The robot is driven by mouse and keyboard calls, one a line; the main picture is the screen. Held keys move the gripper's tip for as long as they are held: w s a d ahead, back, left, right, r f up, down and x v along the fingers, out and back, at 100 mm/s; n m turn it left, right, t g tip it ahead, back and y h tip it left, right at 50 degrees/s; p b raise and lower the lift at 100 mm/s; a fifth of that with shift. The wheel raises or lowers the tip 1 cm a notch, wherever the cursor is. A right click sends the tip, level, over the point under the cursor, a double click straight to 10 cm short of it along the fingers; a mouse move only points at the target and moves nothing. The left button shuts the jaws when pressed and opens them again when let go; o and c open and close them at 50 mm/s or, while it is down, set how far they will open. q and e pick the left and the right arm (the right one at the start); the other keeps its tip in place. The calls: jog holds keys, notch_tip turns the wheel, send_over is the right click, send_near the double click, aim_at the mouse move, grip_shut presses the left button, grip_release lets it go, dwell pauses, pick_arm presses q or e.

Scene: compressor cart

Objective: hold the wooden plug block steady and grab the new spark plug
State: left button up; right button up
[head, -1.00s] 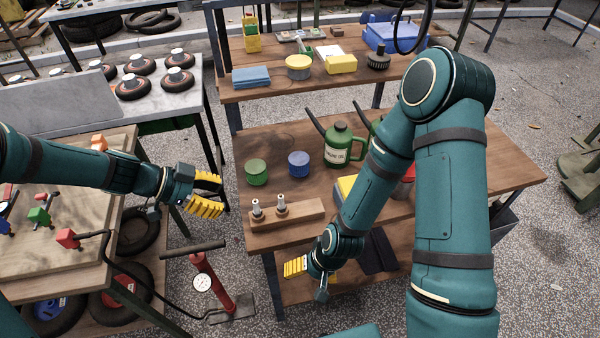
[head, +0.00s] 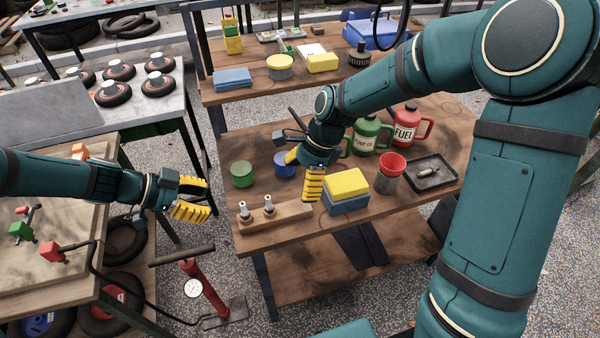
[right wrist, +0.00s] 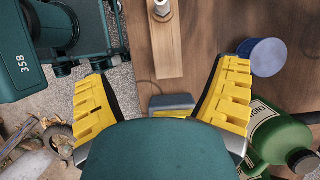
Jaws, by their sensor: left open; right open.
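The wooden plug block (head: 290,216) lies along the front left edge of the middle table's lower top. Two spark plugs stand upright in it, one at its left end (head: 243,210) and one beside it (head: 268,204). I cannot tell which is new. My right gripper (head: 303,172) is open and empty above the table, behind the block's right end. In the right wrist view the block (right wrist: 168,55) and one plug (right wrist: 162,8) show beyond the open fingers (right wrist: 165,72). My left gripper (head: 207,198) is open and empty, left of the block, off the table edge.
A yellow and blue stack (head: 346,186) sits right of the block. A red-topped cup (head: 390,173) and a black tray (head: 435,173) with a small part are further right.

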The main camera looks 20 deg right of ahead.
jog(key=x, duration=0.8)
jog(key=w+x, duration=0.1)
jog(key=x, duration=0.4)
jog(key=shift+a+r, duration=0.1)
jog(key=shift+s, duration=0.1)
jog(key=c, duration=1.3)
pick_arm(q)
jog(key=shift+o, duration=0.3)
jog(key=shift+d+r, duration=0.15)
jog(key=shift+d, duration=0.15)
pick_arm(e)
jog(key=shift+c, duration=0.2)
pick_arm(q)
jog(key=m+g+y, duration=0.1)
jog(key=m+y, duration=0.2)
jog(key=y, duration=0.3)
send_near(241, 202)
jog(key=shift+x, duration=6.25)
